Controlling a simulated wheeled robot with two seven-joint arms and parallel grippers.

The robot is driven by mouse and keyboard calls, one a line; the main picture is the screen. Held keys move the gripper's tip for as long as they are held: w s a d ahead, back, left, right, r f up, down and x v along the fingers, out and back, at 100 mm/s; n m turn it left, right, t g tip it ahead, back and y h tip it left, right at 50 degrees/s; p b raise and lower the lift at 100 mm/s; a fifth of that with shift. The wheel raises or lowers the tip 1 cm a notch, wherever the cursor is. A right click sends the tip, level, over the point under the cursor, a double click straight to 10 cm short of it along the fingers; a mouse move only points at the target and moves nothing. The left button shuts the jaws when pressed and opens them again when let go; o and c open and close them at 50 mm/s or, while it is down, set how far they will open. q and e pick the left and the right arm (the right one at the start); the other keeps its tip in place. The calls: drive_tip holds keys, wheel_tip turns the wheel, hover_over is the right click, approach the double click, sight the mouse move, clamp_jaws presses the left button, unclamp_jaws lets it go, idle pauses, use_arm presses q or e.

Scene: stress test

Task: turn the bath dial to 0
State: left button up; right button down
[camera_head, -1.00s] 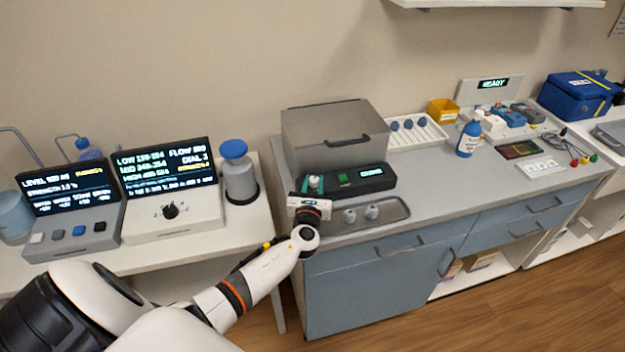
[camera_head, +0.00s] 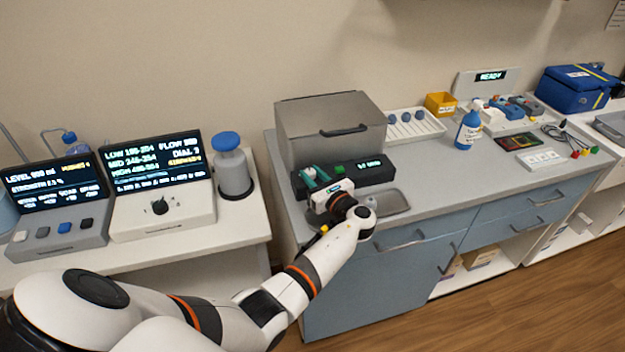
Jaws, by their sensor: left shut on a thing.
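The bath's black control panel (camera_head: 372,174) lies in front of a grey lidded box (camera_head: 330,118), with a green button and a small lit readout that is too small to read. My left gripper (camera_head: 318,179) reaches the panel's left end, its teal fingertips shut on what appears to be the bath dial. The fingers and wrist hide most of the dial, so its mark and setting cannot be read. My right gripper is not in view.
A metal tray (camera_head: 396,202) lies right of my left wrist, partly hidden. A separate console (camera_head: 192,212) with a black knob and a screen reading DIAL 3 stands left, beside a blue-capped bottle (camera_head: 234,176). A blue spray bottle (camera_head: 468,132) stands farther right.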

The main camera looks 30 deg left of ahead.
sight(313, 173)
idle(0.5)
use_arm(q)
drive_tip(key=o, duration=1)
drive_tip(key=shift+c, duration=0.2)
wheel_tip(313, 173, up, 10)
drive_tip(key=shift+r, duration=0.1)
drive_tip(key=shift+a, duration=0.1)
